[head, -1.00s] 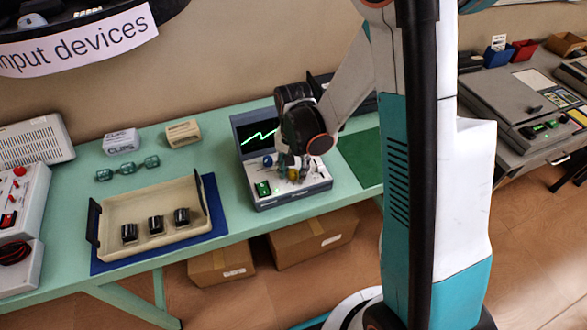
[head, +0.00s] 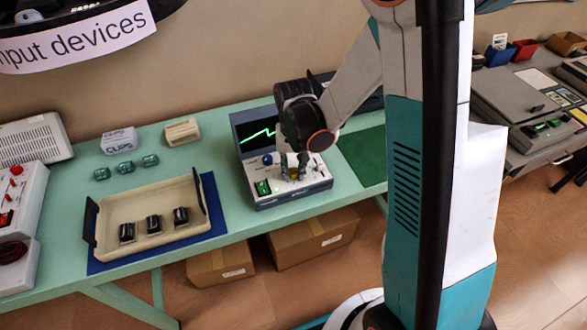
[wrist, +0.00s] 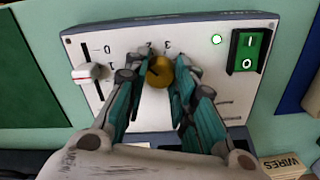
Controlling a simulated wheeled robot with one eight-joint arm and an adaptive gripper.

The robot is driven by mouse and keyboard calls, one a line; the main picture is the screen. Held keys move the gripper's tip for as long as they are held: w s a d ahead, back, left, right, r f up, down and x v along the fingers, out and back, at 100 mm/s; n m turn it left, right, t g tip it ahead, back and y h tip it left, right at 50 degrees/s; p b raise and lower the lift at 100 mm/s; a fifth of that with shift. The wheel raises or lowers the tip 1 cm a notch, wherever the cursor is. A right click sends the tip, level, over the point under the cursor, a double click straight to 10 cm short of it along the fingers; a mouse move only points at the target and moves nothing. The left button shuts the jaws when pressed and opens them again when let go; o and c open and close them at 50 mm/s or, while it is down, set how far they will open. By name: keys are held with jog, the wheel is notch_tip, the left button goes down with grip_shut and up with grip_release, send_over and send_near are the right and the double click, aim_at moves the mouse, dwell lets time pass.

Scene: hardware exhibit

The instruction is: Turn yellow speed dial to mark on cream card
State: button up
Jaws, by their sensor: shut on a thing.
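The yellow speed dial (wrist: 160,72) sits on the light control panel (wrist: 85,30) of a box with a screen, which stands on the green table in the head view. My gripper (wrist: 161,80) points down at the panel, its teal fingers on either side of the dial and shut on it. The dial has a dark line across its top; printed numerals 2 and 3 show beside it. In the head view my gripper (head: 292,168) partly hides the dial. I cannot make out a cream card with a mark; the fingers hide part of the panel.
On the panel are a green rocker switch (wrist: 249,51) and a slider (wrist: 86,73). A cream block marked WIRES (wrist: 283,166) stands behind the box. A dark green mat (head: 362,156) lies right.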

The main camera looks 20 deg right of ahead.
aim_at(293, 171)
jog(key=shift+n+b, duration=0.35)
jog(key=shift+n, duration=1.35)
jog(key=o, duration=1.1)
jog(key=shift+r, duration=0.15)
notch_tip(293, 171, up, 12)
jog(key=shift+f, duration=0.15)
